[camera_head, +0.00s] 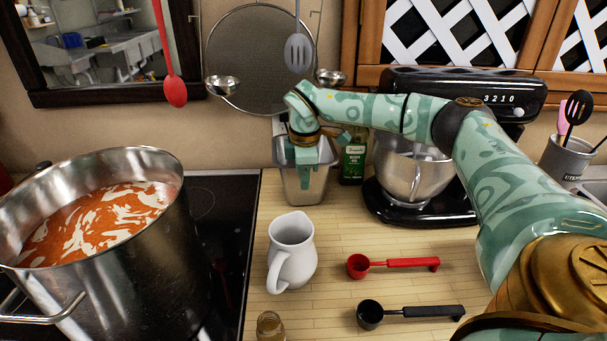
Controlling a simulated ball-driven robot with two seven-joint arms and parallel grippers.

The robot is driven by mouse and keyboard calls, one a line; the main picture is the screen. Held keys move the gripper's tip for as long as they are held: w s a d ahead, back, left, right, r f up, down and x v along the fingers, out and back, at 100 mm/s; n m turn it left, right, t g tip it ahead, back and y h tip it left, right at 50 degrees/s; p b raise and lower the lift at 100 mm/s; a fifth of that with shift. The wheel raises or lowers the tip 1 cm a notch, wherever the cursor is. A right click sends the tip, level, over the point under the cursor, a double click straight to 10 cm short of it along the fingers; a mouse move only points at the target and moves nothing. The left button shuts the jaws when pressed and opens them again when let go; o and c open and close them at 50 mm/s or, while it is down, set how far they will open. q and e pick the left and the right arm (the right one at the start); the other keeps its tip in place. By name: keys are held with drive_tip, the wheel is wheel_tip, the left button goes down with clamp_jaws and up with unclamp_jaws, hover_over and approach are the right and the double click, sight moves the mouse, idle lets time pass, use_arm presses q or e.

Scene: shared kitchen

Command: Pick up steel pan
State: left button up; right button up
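The steel pan (307,191), a deep, tapered metal container, stands upright on the wooden counter near the wall, behind the white pitcher. My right arm reaches across from the right, and my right gripper (303,158) points down at the pan's top. A green finger overlaps the pan's opening and hides part of its rim. I cannot tell whether the fingers are apart or closed on the pan's wall. My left gripper is not in view.
A white pitcher (291,252) stands in front of the pan. A dark green bottle (353,165) and a mixer with a steel bowl (411,172) stand to its right. A large soup pot (110,260) is on the stove at left. Red (400,263) and black (420,311) measuring scoops lie in front.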

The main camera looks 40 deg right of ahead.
drive_tip(key=shift+f, duration=0.3)
idle(0.4)
clamp_jaws()
